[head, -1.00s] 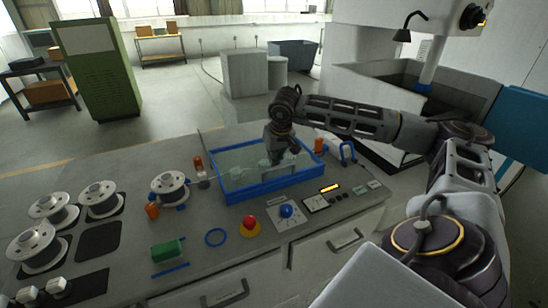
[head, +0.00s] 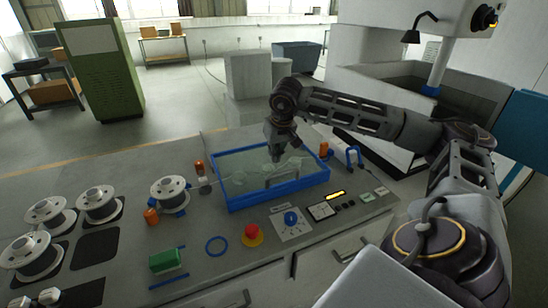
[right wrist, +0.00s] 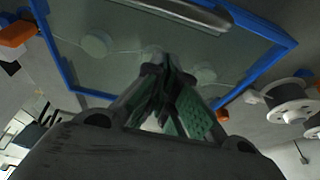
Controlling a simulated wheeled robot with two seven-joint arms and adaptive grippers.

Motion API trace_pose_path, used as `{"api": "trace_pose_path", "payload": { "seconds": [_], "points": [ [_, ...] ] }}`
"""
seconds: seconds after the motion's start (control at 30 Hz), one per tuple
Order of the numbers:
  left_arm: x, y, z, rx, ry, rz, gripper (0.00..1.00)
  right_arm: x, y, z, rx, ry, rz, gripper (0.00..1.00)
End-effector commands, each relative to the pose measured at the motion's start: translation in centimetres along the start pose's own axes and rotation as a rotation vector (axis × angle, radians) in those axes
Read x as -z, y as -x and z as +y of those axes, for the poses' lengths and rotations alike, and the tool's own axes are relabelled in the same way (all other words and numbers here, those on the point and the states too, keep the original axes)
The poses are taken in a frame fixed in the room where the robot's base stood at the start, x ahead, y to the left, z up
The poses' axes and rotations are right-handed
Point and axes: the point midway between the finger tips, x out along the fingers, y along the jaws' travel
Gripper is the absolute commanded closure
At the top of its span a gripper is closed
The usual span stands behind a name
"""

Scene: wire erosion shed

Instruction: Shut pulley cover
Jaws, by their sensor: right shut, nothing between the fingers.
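The pulley cover (head: 272,195) is a clear pane in a blue frame with a grey bar handle (head: 284,177). It appears to lie flat on the grey console, with pale pulleys and a wire showing through it. My right gripper (head: 276,158) points down above the pane, behind the handle. In the right wrist view the shut fingers (right wrist: 164,75) hold nothing and appear apart from the handle (right wrist: 178,14); the blue frame (right wrist: 262,70) surrounds them. The exact gap to the pane is hard to tell. My left gripper is out of view.
White wire spools (head: 170,190) stand to the left of the cover. A red emergency button (head: 252,233), a blue knob (head: 291,217) and a small display (head: 334,196) sit in front. Orange posts (head: 324,149) stand beside the frame. A machine tank (head: 470,100) is behind right.

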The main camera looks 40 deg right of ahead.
Motion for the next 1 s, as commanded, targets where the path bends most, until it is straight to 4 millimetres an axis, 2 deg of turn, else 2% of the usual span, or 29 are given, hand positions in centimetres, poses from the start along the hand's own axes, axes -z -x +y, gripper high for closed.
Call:
{"api": "trace_pose_path", "payload": {
  "seconds": [0.2,0.5,0.8,1.0],
  "points": [
    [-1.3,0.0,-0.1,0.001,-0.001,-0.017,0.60,0.1,2.8,0.0,0.000,0.000,0.004,1.00],
    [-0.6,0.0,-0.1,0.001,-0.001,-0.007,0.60,0.1,6.2,0.0,0.001,0.000,0.002,1.00],
    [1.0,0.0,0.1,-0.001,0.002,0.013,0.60,0.0,7.0,0.0,0.000,0.000,0.001,1.00],
    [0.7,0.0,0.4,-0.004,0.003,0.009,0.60,0.0,7.0,0.0,0.000,0.000,0.001,1.00]
  ]
}}
